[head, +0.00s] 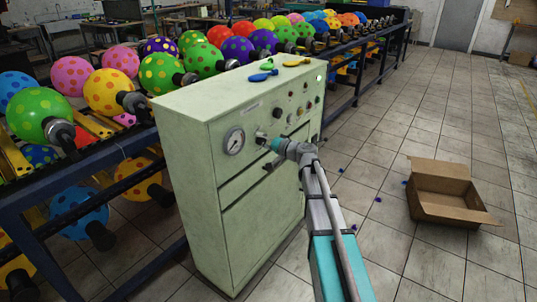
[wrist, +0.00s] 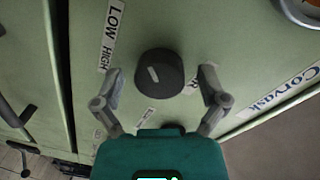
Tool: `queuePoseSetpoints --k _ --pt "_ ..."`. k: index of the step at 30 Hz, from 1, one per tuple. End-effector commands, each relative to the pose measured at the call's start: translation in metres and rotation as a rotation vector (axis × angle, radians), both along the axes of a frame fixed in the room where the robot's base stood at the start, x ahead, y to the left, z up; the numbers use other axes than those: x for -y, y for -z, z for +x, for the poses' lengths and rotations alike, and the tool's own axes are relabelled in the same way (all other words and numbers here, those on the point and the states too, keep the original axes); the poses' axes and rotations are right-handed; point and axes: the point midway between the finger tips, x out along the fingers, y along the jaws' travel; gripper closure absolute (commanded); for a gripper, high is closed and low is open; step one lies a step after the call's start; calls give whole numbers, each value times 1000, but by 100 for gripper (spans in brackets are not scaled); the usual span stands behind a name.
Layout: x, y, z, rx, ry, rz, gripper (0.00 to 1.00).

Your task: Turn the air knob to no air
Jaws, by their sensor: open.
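The air knob (wrist: 160,76) is a dark round knob with a pale pointer mark, on the light green front panel of the cabinet in the wrist view. Printed labels stand around it; one (wrist: 113,34) reads LOW and HIGH, and another is partly hidden. My gripper (wrist: 160,76) is open, with one finger on each side of the knob and a gap at both sides. Whether a finger touches the knob I cannot tell. In the head view my gripper (head: 268,141) is at the cabinet front, right of the pressure gauge (head: 234,141), and the knob itself is hard to make out.
The green cabinet (head: 180,160) carries more knobs, lights and a lever on its front. Deflated balloons (head: 263,76) lie on its top. A rack of spotted balloons (head: 160,73) stands behind it.

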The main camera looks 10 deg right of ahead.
Motion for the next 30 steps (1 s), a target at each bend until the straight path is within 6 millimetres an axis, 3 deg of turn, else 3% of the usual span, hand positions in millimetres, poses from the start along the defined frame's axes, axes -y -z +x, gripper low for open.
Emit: queuePoseSetpoints --k 11,30 --pt "0 0 0 -74 1 79 7" --pt "1 0 1 -361 1 389 7"
